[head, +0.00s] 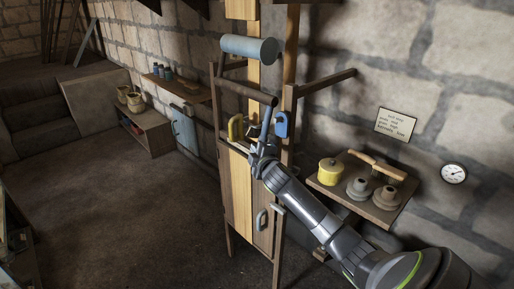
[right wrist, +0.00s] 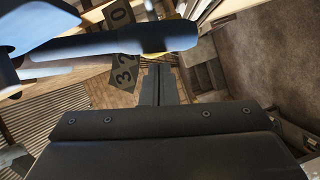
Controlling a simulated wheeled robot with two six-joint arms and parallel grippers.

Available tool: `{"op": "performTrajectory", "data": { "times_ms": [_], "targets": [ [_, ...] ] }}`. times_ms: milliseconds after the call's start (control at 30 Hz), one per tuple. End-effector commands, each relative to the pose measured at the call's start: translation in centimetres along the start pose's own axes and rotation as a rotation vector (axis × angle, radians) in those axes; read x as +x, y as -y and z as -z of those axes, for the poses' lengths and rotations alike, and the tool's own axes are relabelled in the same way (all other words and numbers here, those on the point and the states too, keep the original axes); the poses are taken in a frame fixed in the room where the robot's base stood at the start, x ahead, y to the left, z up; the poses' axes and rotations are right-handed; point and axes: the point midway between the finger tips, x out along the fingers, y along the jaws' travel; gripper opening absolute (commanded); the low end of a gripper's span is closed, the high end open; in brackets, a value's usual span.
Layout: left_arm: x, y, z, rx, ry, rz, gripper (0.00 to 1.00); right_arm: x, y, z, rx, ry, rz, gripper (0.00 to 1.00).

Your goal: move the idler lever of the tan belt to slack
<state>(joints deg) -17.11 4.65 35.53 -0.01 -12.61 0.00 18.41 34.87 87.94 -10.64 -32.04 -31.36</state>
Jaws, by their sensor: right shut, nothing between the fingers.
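A wooden frame (head: 223,185) carries a pale tan belt (head: 241,195), a vertical strip running up to a blue-grey drum (head: 249,48). Around mid-height are a yellow handle (head: 235,128) on the left and a blue handle (head: 282,124) on the right. I cannot tell which lever belongs to the tan belt. My right gripper (head: 263,150) is at the frame just below and between these handles, shut and empty. In the right wrist view its closed fingers (right wrist: 156,85) lie under a dark bar (right wrist: 130,38), with no contact visible. My left gripper is not in view.
A plate with numbers (right wrist: 122,70) shows behind the bar. A wooden arm (head: 325,84) juts right from the frame. Floor (head: 110,205) to the left is clear.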

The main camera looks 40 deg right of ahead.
Motion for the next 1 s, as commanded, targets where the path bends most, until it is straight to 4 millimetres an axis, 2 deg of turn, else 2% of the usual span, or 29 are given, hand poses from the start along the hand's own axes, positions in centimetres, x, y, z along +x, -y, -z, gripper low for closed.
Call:
{"op": "performTrajectory", "data": {
  "times_ms": [467, 733, 1000],
  "targets": [
    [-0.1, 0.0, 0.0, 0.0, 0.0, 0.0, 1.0, 0.1, 0.1, -0.7, -0.002, 0.0, -0.001, 0.0],
    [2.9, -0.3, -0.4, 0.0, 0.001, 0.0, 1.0, 1.2, 1.1, -3.0, -0.13, 0.003, -0.062, 0.0],
    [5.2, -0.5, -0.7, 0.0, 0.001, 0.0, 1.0, 2.2, 0.9, -5.0, -0.261, 0.002, -0.123, 0.0]
  ]
}}
